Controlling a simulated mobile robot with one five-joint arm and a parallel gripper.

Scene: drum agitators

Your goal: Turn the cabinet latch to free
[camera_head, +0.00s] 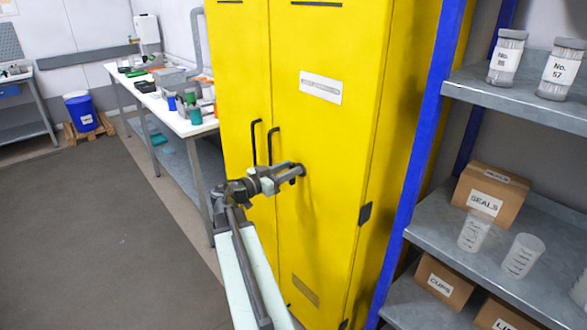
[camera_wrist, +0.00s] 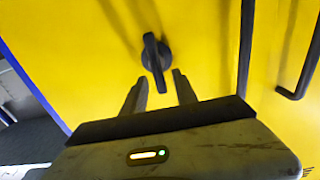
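The yellow cabinet (camera_head: 335,130) stands upright with its doors closed. Its dark latch (camera_head: 302,170) sits on the right door, right of two black bar handles. In the wrist view the latch (camera_wrist: 155,58) is a round hub with a bar that runs nearly up and down the picture, tilted slightly. My gripper (camera_head: 291,176) is at the latch, reaching in from the left. In the wrist view my gripper (camera_wrist: 160,82) is open, and the lower end of the bar lies between its fingertips. I see a gap on each side; contact is not clear.
A blue-posted shelf (camera_head: 490,85) with jars, cups and boxes stands close on the right. A black door handle (camera_wrist: 305,70) shows at the right in the wrist view. A cluttered workbench (camera_head: 197,128) stands behind left. The floor (camera_head: 90,230) at left is clear.

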